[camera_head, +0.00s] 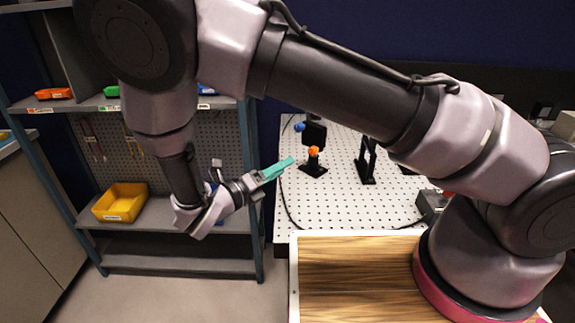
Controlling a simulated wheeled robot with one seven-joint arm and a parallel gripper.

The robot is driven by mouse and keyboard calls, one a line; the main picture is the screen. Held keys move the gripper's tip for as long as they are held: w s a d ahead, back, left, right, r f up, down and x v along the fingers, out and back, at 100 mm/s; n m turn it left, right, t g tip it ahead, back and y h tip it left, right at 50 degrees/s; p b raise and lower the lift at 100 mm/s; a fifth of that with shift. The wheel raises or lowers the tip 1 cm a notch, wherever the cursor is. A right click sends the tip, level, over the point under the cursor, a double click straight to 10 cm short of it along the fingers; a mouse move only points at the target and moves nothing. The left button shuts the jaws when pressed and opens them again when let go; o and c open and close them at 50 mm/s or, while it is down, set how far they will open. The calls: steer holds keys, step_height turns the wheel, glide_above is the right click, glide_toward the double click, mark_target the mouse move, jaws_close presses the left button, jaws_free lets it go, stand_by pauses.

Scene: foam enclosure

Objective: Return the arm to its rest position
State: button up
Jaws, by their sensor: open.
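My arm spans the camera_head view from its base at the lower right, up across the top and down on the left. My gripper (279,169), with teal fingers, points right and slightly up near the left edge of the white perforated table. The fingers overlap closely from this side, and I see nothing held between them. It appears in front of the shelf unit and the table edge; its exact distance from them is unclear.
A grey shelf unit (180,262) stands at the left with a yellow bin (120,203) and small orange (53,94) and green bins. Black mounts with orange and blue knobs (314,152) stand on the perforated table (330,205). A wood-grain top (350,280) lies in front. Floor shows lower left.

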steer(key=w+d+r+m+g+y, duration=0.1)
steer(key=d+r+m+g+y, duration=0.6)
steer(key=d+r+m+g, duration=1.1)
steer(key=s+d+r+m+t+y, duration=0.3)
steer(key=r+m+t, duration=0.3)
steer(key=m, duration=0.6)
steer(key=s+d+r+m+t+y, duration=0.4)
steer(key=d+r+m+t, duration=0.2)
steer(key=r+m, duration=0.3)
steer(key=m, duration=0.3)
steer(key=shift+s+d+y, duration=0.15)
steer(key=shift+d+y, duration=0.05)
steer(key=shift+y, duration=0.2)
